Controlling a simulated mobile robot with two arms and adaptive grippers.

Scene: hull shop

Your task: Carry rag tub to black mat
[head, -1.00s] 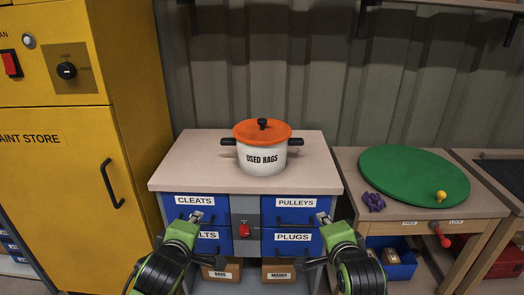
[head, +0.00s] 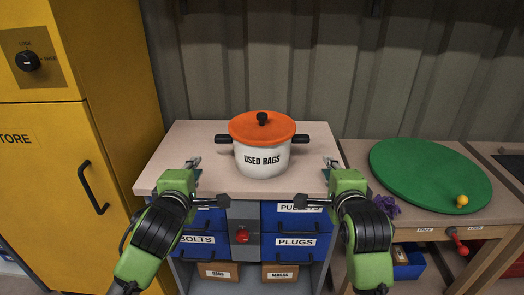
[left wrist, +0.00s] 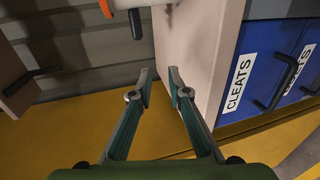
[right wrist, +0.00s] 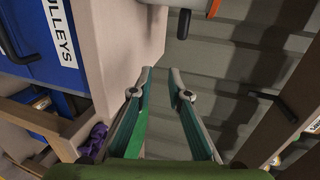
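The rag tub (head: 262,158) is a white pot labelled USED RAGS, with an orange lid and two black side handles. It stands upright on the pale top of the drawer cabinet (head: 190,140). My left gripper (head: 194,163) is open and empty, left of the tub and apart from its left handle; that handle shows in the left wrist view (left wrist: 135,22). My right gripper (head: 329,163) is open and empty, right of the tub, apart from the right handle, seen in the right wrist view (right wrist: 175,36). A dark surface (head: 515,165), possibly the black mat, is cut off at the right edge.
A yellow paint store cabinet (head: 60,180) stands at the left. On a bench at the right lie a green disc (head: 425,175), a yellow ball (head: 462,201) and a purple object (head: 385,207). A red-handled lever (head: 457,240) sticks out at that bench's front.

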